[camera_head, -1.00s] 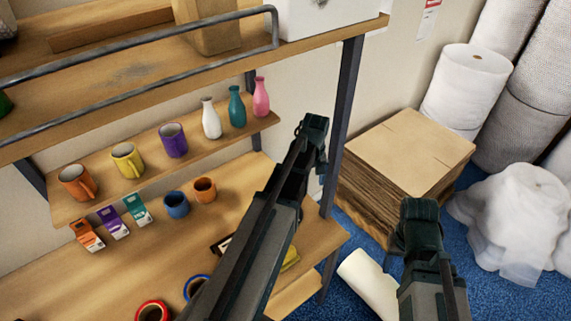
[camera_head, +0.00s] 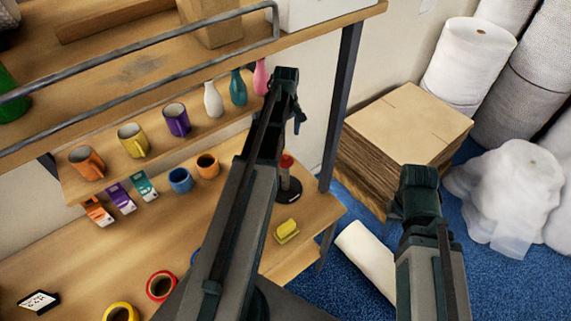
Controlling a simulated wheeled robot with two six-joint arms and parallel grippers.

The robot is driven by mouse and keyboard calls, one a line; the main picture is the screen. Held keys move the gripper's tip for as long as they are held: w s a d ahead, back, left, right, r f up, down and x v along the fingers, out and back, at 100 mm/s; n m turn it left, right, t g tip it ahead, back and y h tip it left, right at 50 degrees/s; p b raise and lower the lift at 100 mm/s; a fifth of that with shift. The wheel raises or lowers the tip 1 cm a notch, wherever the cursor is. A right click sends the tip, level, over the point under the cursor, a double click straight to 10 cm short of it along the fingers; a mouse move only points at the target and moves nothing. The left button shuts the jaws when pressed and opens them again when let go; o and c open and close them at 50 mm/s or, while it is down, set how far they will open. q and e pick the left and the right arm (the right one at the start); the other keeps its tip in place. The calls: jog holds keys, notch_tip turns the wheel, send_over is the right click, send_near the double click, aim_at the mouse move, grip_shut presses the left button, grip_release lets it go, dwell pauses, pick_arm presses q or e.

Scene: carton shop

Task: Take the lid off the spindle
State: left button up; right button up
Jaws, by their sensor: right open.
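A small upright post with a dark round base (camera_head: 288,194) and a reddish top (camera_head: 286,160) stands on the lower wooden table, just right of my left arm; it looks like the spindle. I cannot make out the lid as a separate part. My left arm crosses the middle, its dark end (camera_head: 287,90) in front of the shelf and above the post; its jaws cannot be made out. My right gripper (camera_head: 418,182) is at the right, in front of the stacked cardboard, open and away from the post.
Mugs and vases stand on the small shelf (camera_head: 112,166). Tape rolls (camera_head: 161,285) and a yellow block (camera_head: 286,230) lie on the table (camera_head: 90,265). A shelf post (camera_head: 342,100) stands between the arms. Stacked cardboard (camera_head: 409,122) and white rolls (camera_head: 468,65) fill the right.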

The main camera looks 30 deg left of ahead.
aim_at(286, 156)
pick_arm(q)
notch_tip(286, 156, down, 6)
jog(key=b, duration=0.5)
notch_tip(286, 156, down, 5)
jog(key=b, duration=0.5)
jog(key=shift+s+f, duration=0.15)
jog(key=shift+c, duration=0.3)
jog(key=c, duration=1.2)
jog(key=shift+r, duration=0.25)
